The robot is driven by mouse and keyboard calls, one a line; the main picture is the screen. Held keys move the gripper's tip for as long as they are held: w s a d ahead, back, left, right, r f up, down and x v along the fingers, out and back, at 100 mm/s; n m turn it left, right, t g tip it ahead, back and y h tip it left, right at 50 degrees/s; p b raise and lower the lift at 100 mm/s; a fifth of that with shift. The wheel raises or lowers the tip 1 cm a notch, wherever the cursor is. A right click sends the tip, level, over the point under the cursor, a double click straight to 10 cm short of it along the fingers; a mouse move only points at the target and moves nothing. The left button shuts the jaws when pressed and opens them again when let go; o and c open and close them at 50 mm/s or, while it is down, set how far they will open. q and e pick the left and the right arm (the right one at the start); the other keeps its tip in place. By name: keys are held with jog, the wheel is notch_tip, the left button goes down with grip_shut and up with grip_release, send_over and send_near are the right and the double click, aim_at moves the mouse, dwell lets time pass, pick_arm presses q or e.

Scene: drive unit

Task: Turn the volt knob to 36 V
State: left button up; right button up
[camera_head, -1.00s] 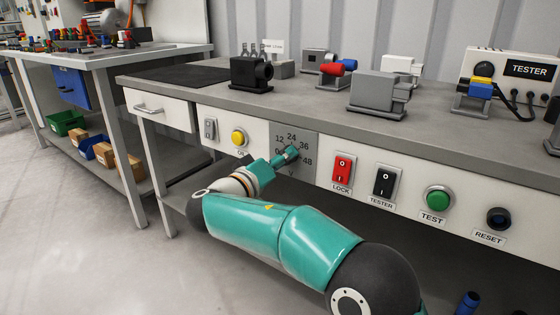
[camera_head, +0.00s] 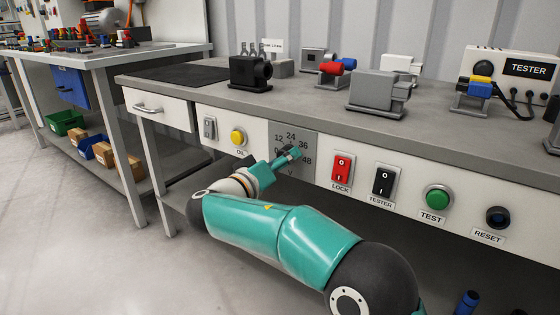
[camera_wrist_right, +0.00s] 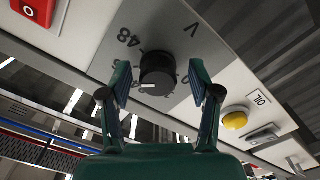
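The black volt knob (camera_wrist_right: 157,70) sits on the grey dial plate (camera_head: 302,140), which is marked 0, 12, 24, 36, 48 and V. A short white mark shows on the knob's lower left in the right wrist view; the number it points at cannot be told, as some numbers are hidden there. My right gripper (camera_head: 292,153) is at the dial and mostly covers the knob in the head view. In the right wrist view its two fingers (camera_wrist_right: 160,80) stand apart on both sides of the knob, with visible gaps. My left gripper is not in view.
On the same panel are a yellow button (camera_head: 238,137) to the left, and a red LOCK switch (camera_head: 342,168), black TESTER switch (camera_head: 384,181), green TEST button (camera_head: 438,198) and RESET button (camera_head: 499,218) to the right. Blocks stand on the bench top (camera_head: 300,96).

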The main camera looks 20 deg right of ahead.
jog(key=shift+r, duration=0.15)
jog(key=v, duration=1.2)
jog(key=shift+f, duration=0.2)
